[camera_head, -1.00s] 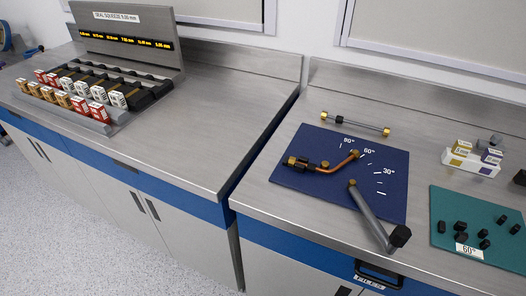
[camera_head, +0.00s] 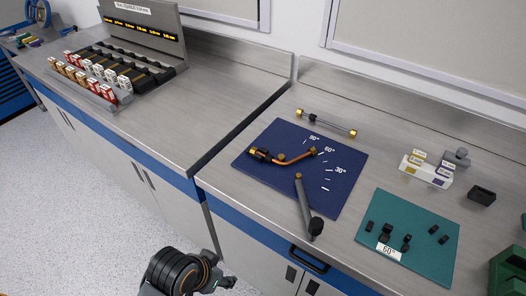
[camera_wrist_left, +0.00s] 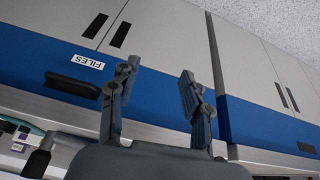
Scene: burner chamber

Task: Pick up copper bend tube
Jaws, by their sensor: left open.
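The copper bend tube (camera_head: 297,159) lies on the blue angle mat (camera_head: 245,164) on the right-hand bench in the head view. Its left end has a dark and brass fitting (camera_head: 259,153), and its bent end points to the upper right. My left arm shows at the bottom of the head view, in front of the cabinets and well below the tube. In the left wrist view my left gripper (camera_wrist_left: 154,90) is open and empty, with its two fingers apart before the blue and grey cabinet fronts. The tube is not in the wrist view. My right gripper is not in view.
A grey rod with a black end (camera_head: 305,205) lies across the mat's front edge. A brass-ended rod (camera_head: 326,123) lies behind the mat. A teal mat (camera_head: 440,262) with small black parts is at right. A gap separates the benches.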

